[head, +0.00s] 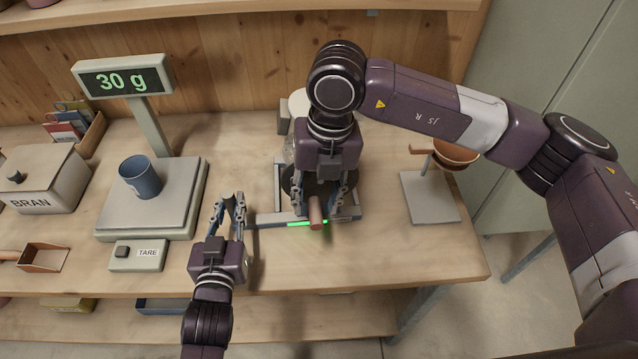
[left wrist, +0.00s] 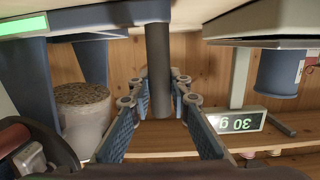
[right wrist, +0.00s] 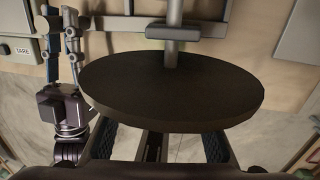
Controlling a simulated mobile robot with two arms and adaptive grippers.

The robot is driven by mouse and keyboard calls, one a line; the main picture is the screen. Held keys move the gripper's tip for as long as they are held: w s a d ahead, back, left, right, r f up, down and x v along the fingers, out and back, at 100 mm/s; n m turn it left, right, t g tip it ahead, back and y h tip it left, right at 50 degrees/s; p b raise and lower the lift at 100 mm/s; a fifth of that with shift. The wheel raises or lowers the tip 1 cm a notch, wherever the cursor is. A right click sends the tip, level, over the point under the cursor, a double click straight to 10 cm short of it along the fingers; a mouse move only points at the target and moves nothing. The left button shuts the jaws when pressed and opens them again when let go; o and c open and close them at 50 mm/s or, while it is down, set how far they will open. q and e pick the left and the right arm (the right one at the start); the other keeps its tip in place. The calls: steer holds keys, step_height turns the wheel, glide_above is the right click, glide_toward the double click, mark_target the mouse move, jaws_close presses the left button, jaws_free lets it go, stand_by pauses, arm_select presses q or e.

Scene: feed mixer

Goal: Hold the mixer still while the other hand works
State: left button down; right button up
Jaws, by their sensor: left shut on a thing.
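The mixer has a blue-grey frame (head: 268,219) with a green strip (head: 307,223) on its front and a dark round disc (right wrist: 175,88). A brown upright handle (head: 315,213) stands at its front. My left gripper (head: 231,206) is at the mixer's left side, shut on a dark grey bar (left wrist: 160,65) that runs between its fingers. My right gripper (head: 322,205) is over the mixer, with its fingers around or beside the brown handle; I cannot tell which. The disc hides its fingertips in the right wrist view. A pale vessel of brown grain (left wrist: 85,97) shows in the left wrist view.
Left of the mixer, a scale (head: 187,197) reading 30 g carries a blue cup (head: 140,177). A TARE button box (head: 138,255), a BRAN box (head: 40,180) and a scoop (head: 43,257) are further left. A stand with a brown bowl (head: 456,153) is at right. The front right tabletop is clear.

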steer(key=shift+f, duration=0.45)
